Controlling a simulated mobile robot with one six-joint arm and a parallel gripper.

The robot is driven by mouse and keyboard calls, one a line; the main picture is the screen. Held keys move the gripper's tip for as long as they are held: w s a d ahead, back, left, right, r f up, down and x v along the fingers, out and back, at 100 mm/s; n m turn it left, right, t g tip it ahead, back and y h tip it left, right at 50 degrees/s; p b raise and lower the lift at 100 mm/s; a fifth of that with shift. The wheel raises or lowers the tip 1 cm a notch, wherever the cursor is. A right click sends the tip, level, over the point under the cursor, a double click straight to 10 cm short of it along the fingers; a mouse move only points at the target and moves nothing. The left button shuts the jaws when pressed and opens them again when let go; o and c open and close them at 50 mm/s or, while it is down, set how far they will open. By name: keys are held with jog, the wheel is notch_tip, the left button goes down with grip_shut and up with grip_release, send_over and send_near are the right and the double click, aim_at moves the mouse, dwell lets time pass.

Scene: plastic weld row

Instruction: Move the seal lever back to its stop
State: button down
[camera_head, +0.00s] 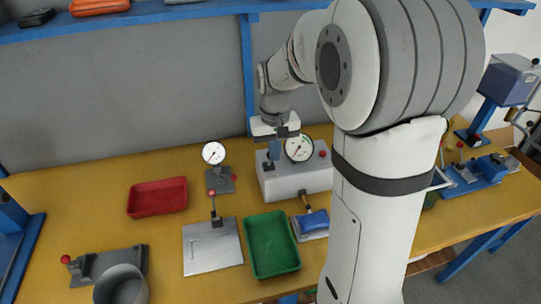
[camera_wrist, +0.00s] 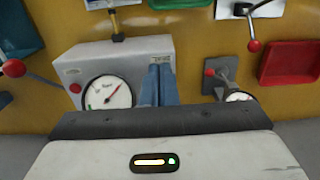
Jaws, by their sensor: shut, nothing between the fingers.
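I cannot tell for sure which lever is the seal lever. A lever with a red ball (camera_wrist: 254,46) rises from a metal plate in the wrist view; its red ball (camera_head: 212,194) also shows in the head view. Another red-ball lever (camera_wrist: 13,68) stands left of the grey gauge box (camera_wrist: 120,52) in the wrist view; my arm hides that area in the head view. My gripper (camera_wrist: 158,88) is shut and empty, its blue fingers over the edge of the gauge box (camera_head: 290,182). In the head view my gripper (camera_head: 271,152) is at the box's back left; contact cannot be told.
A red tray (camera_head: 157,197) and green tray (camera_head: 272,245) lie on the yellow bench. A small gauge stand (camera_head: 220,180) is left of the box. A grey fixture with a red knob (camera_head: 108,262) and a metal cup (camera_head: 121,287) are front left.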

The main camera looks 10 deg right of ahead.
notch_tip(320, 180, down, 4)
jog(key=b, duration=0.2)
jog(key=shift+r+b, duration=0.1)
jog(key=shift+b, duration=0.2)
jog(key=shift+r, duration=0.1)
dwell(0.4)
